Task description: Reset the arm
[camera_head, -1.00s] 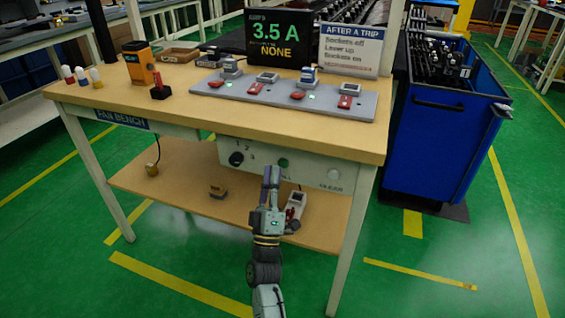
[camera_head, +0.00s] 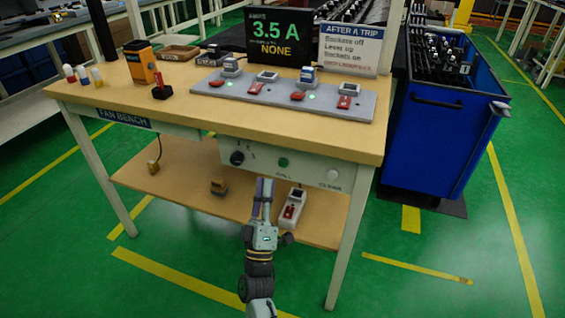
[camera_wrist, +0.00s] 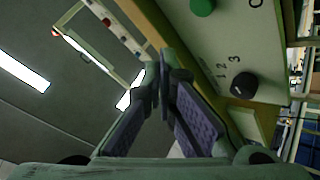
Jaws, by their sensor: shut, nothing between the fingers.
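My gripper (camera_head: 263,190) is in front of the fan bench (camera_head: 215,115), below the front control panel and above the lower shelf. Its fingers point up and are shut and empty. The wrist view shows the shut fingertips (camera_wrist: 160,75) close together with nothing between them. The panel (camera_head: 300,168) has a black selector knob (camera_head: 237,158), a green button (camera_head: 283,162) and a white button (camera_head: 333,174). The wrist view shows the black knob (camera_wrist: 244,85) beside the numbers 1, 2, 3, and the green button (camera_wrist: 203,6). My gripper is apart from both there.
On the bench top stand a grey strip (camera_head: 320,100) with red switches, a black display (camera_head: 280,38) reading 3.5 A and NONE, and a sign (camera_head: 349,48). A blue cart (camera_head: 440,130) stands at the right. The lower shelf (camera_head: 185,180) holds a red-and-white device (camera_head: 291,207). Green floor in front is clear.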

